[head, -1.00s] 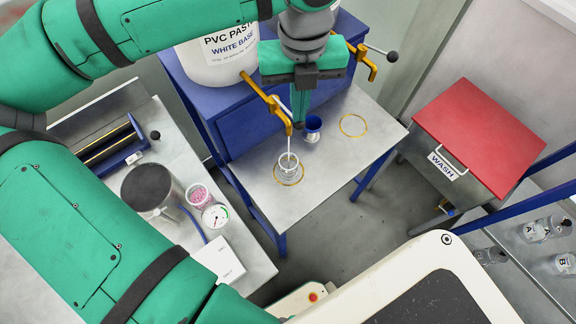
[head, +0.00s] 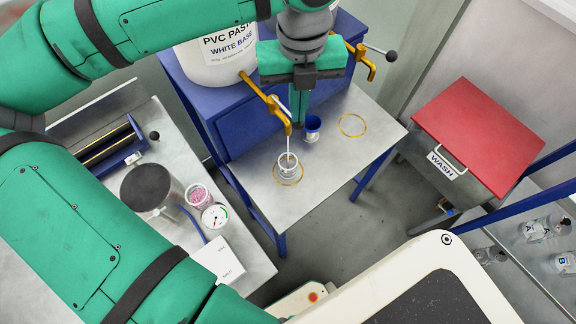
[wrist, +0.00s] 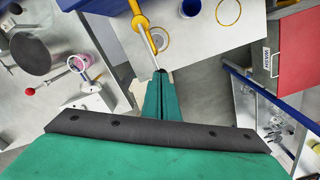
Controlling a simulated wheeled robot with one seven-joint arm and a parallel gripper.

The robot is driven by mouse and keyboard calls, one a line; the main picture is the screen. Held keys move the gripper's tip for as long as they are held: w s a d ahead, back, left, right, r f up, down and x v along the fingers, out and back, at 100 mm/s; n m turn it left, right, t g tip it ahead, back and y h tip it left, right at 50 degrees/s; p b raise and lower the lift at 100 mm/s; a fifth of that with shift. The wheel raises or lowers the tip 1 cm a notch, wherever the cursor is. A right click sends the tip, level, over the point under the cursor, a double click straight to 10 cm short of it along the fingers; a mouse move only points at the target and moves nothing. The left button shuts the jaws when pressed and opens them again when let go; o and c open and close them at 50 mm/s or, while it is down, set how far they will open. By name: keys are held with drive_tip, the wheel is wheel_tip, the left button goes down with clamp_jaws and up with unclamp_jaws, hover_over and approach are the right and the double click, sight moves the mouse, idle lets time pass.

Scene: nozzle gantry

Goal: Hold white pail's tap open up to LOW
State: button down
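The white pail (head: 213,62), labelled PVC PASTE WHITE BASE, stands on a blue cabinet. Its yellow tap (head: 268,98) points toward me, and a thin white stream falls from it into a clear jar (head: 288,168). The jar stands within a yellow ring on the metal table. White shows in the jar; the LOW mark cannot be read. My gripper (head: 300,122) points down beside the tap outlet. In the wrist view my gripper (wrist: 160,76) has its green fingers together, with a dark tip at their ends. The tap's lever is mostly hidden, and I cannot tell whether the fingers grip it.
A blue cup (head: 311,127) stands close behind the jar. A second yellow tap (head: 360,55) has a black-knobbed lever. An empty yellow ring (head: 352,125) lies to the right. A red-lidded WASH bin (head: 480,120) is farther right. A gauge (head: 215,216) and pink-filled jar (head: 197,196) are left.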

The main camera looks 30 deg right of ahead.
drive_tip(key=shift+r, duration=1.75)
drive_tip(key=shift+r, duration=0.1)
wheel_tip(320, 180, up, 5)
drive_tip(key=shift+f, duration=0.1)
